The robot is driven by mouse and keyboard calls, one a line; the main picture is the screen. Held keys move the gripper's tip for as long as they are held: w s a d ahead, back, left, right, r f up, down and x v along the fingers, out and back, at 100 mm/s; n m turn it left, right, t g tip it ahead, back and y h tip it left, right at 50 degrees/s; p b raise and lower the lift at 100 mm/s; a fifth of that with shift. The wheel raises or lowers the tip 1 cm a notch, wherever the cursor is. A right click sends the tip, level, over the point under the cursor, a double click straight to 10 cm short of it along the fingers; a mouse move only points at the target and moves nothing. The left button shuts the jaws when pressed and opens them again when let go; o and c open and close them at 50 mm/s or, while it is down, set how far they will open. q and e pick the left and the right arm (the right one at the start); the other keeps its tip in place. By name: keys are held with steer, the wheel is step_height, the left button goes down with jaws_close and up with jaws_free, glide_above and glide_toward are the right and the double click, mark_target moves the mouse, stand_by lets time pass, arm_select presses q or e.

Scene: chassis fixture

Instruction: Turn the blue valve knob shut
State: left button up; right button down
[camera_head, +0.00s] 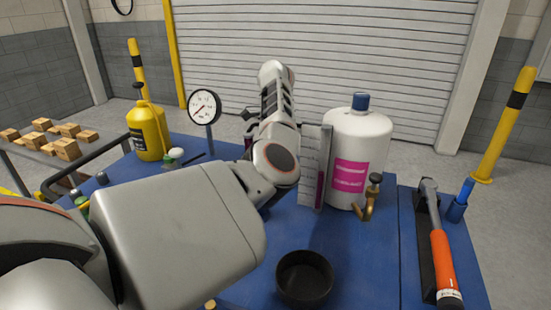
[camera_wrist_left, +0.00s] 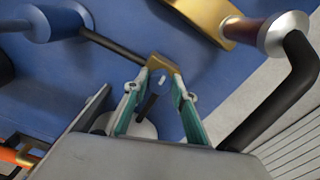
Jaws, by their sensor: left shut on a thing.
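In the left wrist view my left gripper (camera_wrist_left: 163,80) has its teal fingers shut on a small brass-coloured block (camera_wrist_left: 161,62). A dark rod runs from near this block to a blue cylindrical part (camera_wrist_left: 57,22) at upper left. I cannot tell whether this part is the valve knob. In the head view my left arm reaches over the middle of the blue bench (camera_head: 340,245), and it hides the gripper fingers and what they hold. A blue cap (camera_head: 361,102) tops the white tank (camera_head: 357,143); no gripper touches it. My right gripper is not in view.
A gauge (camera_head: 205,107) and a yellow bottle (camera_head: 147,130) stand left of the arm. A black bowl (camera_head: 304,279) sits at the front. A brass fitting (camera_head: 370,200) is before the tank. An orange-handled hammer (camera_head: 441,255) lies at right.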

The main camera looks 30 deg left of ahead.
arm_select(q)
steer(key=shift+m, duration=0.7)
steer(key=o, duration=1.1)
step_height(320, 180, up, 12)
steer(key=shift+r, duration=0.1)
stand_by(0.3)
